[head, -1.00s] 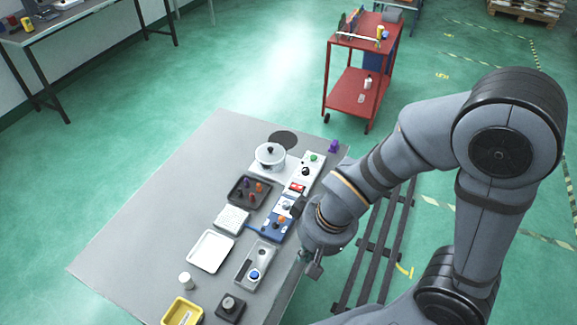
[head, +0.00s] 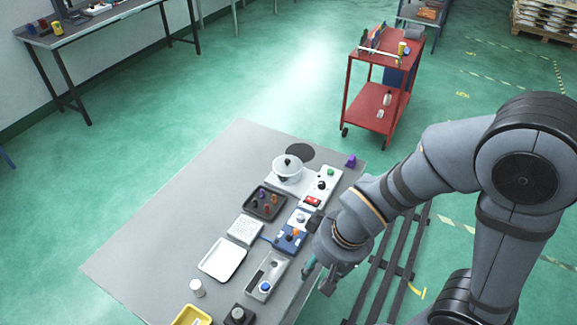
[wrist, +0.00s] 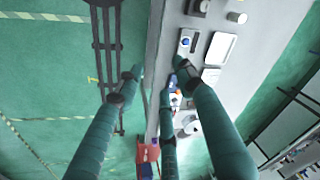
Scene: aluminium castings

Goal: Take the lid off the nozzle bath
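The nozzle bath (head: 288,177) is a round white pot on a pale base near the far end of the grey table. Its lid (head: 281,163) sits on top, with a small dark knob (head: 288,158) in the middle. The bath also shows small in the wrist view (wrist: 192,127), partly behind a finger. My gripper (head: 312,271) is at the right edge of the table, well short of the bath and nearer the front. In the wrist view its teal fingers (wrist: 160,76) are spread apart with nothing held between them.
A dark tray with coloured pieces (head: 265,203), a blue fixture (head: 289,238), a white tray (head: 222,260) and a yellow bin (head: 190,316) stand on the table (head: 150,250). A dark disc (head: 300,152) lies behind the bath. The table's left side is clear. A red cart (head: 378,103) stands beyond.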

